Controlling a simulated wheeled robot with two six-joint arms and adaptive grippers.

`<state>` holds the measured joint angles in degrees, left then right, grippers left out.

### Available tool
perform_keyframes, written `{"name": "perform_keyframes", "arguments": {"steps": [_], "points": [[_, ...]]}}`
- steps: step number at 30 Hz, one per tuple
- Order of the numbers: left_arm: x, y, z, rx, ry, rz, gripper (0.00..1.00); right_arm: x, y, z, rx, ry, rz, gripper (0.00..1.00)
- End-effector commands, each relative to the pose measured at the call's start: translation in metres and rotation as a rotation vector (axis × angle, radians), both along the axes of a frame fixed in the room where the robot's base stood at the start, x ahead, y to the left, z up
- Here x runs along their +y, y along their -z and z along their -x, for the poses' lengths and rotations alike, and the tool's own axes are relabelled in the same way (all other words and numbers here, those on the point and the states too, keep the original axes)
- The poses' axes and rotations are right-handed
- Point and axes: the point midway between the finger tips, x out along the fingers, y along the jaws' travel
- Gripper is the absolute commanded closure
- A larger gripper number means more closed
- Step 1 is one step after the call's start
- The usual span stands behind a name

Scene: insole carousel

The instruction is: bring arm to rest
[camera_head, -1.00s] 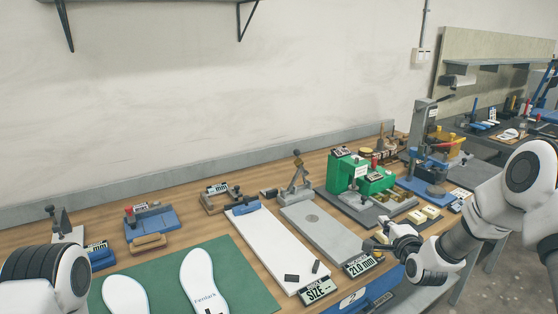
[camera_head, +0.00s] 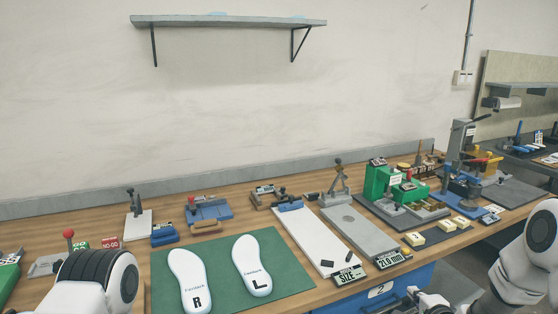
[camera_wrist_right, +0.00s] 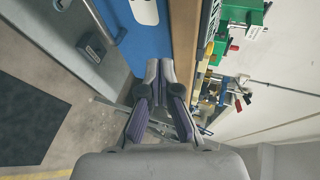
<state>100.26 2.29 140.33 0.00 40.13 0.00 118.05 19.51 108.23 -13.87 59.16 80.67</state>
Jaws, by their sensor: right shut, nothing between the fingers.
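My right gripper (camera_head: 428,302) is low at the bottom edge of the head view, beside the blue drawer front below the bench's front edge. In the right wrist view its two fingers (camera_wrist_right: 158,72) are together with nothing between them. The blue drawer front (camera_wrist_right: 150,50) is close ahead of them there. My right arm shows at the lower right of the head view, off the bench. A white link of my left arm is at the lower left, and my left gripper is out of view.
Two white insoles marked R (camera_head: 190,278) and L (camera_head: 252,266) lie on a green mat (camera_head: 220,292). The wooden bench (camera_head: 330,292) carries a long white board (camera_head: 305,238), a grey plate (camera_head: 360,232) and a green press (camera_head: 378,183). Grey floor (camera_wrist_right: 70,120) is open beside the bench.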

Motion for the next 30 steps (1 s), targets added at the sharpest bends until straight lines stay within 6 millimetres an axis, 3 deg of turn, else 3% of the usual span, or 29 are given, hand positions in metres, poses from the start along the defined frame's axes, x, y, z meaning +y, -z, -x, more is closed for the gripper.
{"name": "perform_keyframes", "arguments": {"steps": [5,8,11,14,15,18,21,25,30], "points": [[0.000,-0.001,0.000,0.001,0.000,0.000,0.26,0.031,0.058,0.042,0.155,-0.052,0.020,1.00],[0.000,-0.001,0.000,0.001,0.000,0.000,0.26,0.051,0.099,0.082,0.285,-0.110,0.074,1.00],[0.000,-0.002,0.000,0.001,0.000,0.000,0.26,0.074,0.145,0.143,0.458,-0.214,0.174,1.00],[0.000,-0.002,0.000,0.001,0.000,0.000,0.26,0.094,0.183,0.224,0.662,-0.386,0.322,1.00],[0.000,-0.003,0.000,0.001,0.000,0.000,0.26,0.099,0.193,0.259,0.745,-0.477,0.388,1.00],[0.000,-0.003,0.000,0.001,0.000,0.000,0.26,0.107,0.202,0.347,0.930,-0.762,0.568,1.00],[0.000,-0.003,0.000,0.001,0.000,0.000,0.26,0.103,0.192,0.401,1.018,-1.063,0.728,1.00],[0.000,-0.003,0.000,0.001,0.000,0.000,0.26,0.102,0.191,0.412,0.995,-1.275,0.848,1.00],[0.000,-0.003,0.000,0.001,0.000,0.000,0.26,0.102,0.191,0.412,0.976,-1.322,0.879,1.00]]}}
